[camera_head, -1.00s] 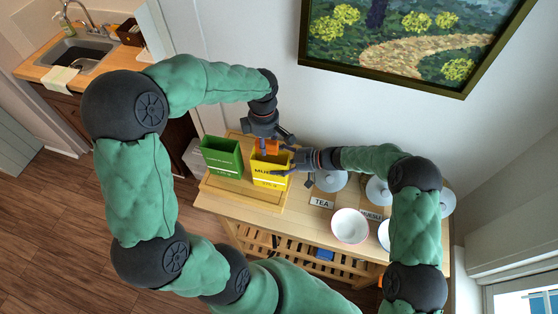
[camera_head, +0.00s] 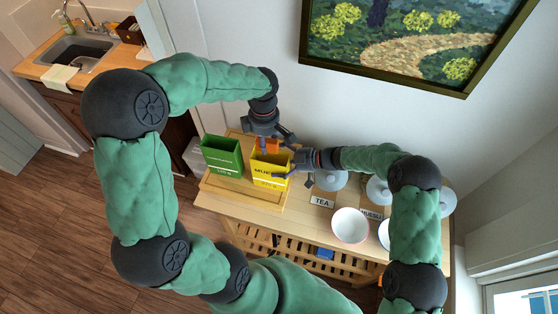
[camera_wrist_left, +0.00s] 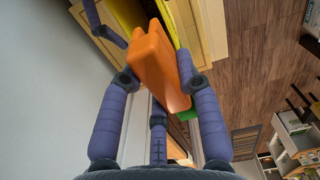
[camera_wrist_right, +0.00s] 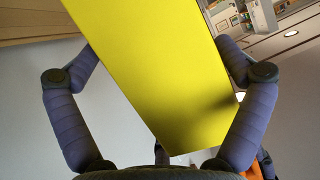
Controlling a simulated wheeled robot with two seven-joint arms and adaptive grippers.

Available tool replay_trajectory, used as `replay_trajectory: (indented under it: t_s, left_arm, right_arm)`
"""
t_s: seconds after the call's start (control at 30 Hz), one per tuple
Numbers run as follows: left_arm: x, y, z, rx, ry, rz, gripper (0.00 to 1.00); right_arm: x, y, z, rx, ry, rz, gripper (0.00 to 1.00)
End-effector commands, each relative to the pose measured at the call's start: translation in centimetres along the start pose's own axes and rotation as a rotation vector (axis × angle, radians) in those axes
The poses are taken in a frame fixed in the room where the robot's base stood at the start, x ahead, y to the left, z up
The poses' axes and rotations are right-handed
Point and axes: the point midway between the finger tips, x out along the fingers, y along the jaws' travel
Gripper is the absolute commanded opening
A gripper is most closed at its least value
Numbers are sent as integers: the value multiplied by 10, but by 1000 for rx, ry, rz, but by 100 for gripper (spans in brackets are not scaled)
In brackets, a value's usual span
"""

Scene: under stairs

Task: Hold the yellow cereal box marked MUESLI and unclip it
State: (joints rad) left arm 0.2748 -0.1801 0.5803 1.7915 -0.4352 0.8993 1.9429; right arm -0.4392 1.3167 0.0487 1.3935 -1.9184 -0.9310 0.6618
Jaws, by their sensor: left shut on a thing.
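The yellow cereal box (camera_head: 268,180) stands upright on the wooden board, its lettering partly hidden by my right gripper. An orange clip (camera_head: 272,146) is at its top; it is large in the left wrist view (camera_wrist_left: 158,65), with the yellow box (camera_wrist_left: 128,14) beyond. My left gripper (camera_wrist_left: 165,85) is shut on the clip from above. My right gripper (camera_head: 287,163) comes from the right, with its fingers spread on either side of the box. In the right wrist view the yellow box (camera_wrist_right: 150,70) lies between the fingers; I cannot tell whether they touch it.
A green box (camera_head: 222,157) stands just left of the yellow one on the wooden board (camera_head: 215,187). A TEA label (camera_head: 322,202), a white bowl (camera_head: 350,226) and lidded jars (camera_head: 331,180) are to the right. The wall is close behind.

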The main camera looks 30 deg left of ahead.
Motion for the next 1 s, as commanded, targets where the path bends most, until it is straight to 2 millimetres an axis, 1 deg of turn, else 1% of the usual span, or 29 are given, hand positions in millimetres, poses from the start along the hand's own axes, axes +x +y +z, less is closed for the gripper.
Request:
replay_trajectory:
  t_s: [0.17,0.27,0.37,0.53,0.7,0.83,1.0]
  left_arm:
    - [0,0,0,0,0,0,0]
    - [0,0,0,0,0,0,0]
    - [0,0,0,0,0,0,0]
    - [0,0,0,0,0,0,0]
    - [0,0,0,0,0,0,0]
    - [0,0,0,0,0,0,0]
    - [0,0,0,0,0,0,0]
  right_arm:
    - [-2,1,-2,-2,2,2,100]
    - [-8,2,-3,-2,3,4,100]
    - [-21,2,-2,-1,3,4,100]
    - [-49,2,-2,-2,2,5,100]
    - [-68,1,0,0,2,1,100]
    - [-74,0,0,1,1,0,100]
    - [-75,0,0,1,1,-1,100]
